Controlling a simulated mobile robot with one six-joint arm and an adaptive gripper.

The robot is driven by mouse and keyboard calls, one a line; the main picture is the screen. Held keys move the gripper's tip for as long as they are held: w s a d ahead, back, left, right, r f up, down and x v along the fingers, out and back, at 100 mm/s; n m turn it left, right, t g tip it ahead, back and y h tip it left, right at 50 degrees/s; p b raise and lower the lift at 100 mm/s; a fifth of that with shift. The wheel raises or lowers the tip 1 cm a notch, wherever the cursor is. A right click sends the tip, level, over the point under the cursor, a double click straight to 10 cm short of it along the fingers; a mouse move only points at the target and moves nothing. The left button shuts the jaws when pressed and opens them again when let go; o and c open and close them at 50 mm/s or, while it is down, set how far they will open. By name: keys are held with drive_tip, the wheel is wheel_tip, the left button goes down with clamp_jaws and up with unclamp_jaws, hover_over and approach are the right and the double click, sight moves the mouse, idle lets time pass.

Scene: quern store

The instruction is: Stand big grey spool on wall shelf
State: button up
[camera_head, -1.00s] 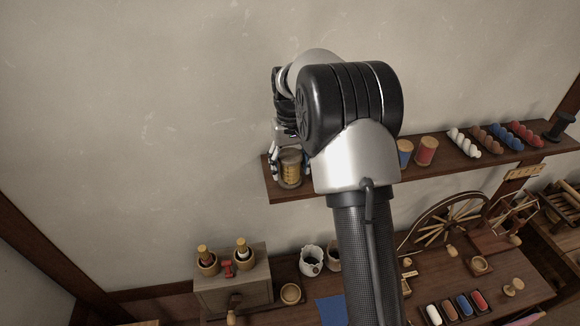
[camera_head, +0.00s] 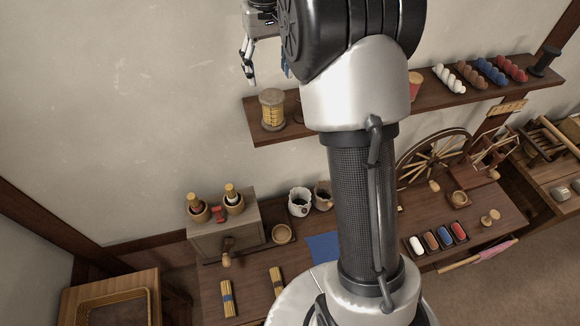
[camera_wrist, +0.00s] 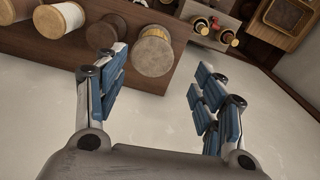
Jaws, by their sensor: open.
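The big spool (camera_head: 271,109), with greyish flanges and a tan-yellow wound middle, stands upright on the wall shelf (camera_head: 262,136) near its left end. In the wrist view the same spool (camera_wrist: 152,52) shows its round greyish-brown top, beyond and between the fingertips. My gripper (camera_head: 267,76) is open and empty, above the spool and apart from it. Part of the gripper is hidden behind my arm in the head view.
A brown spool (camera_wrist: 104,30) and a white one (camera_wrist: 58,20) stand beside it on the shelf. Further right are a red spool (camera_head: 415,87), rows of coloured skeins (camera_head: 480,75) and a dark spool (camera_head: 544,61). Below is a workbench (camera_head: 245,280) with a spinning wheel (camera_head: 432,158).

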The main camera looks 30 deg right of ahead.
drive_tip(key=s+a+r+t, duration=0.1)
drive_tip(key=s+a+r, duration=0.25)
drive_tip(key=s, duration=0.45)
drive_tip(key=s+a+r+t, duration=0.1)
drive_tip(key=s+a+r, duration=0.25)
drive_tip(key=s, duration=0.45)
drive_tip(key=s+a+f+t, duration=0.1)
drive_tip(key=s+f, duration=0.3)
drive_tip(key=s, duration=0.4)
drive_tip(key=s+a+f+n+t, duration=0.1)
drive_tip(key=s+a+f, duration=0.1)
drive_tip(key=s, duration=0.6)
drive_tip(key=shift+a+f, duration=0.25)
drive_tip(key=shift+f, duration=0.65)
drive_tip(key=shift+s, duration=0.1)
wheel_tip(320, 180, down, 27)
drive_tip(key=b, duration=2.7)
drive_tip(key=shift+f, duration=0.2)
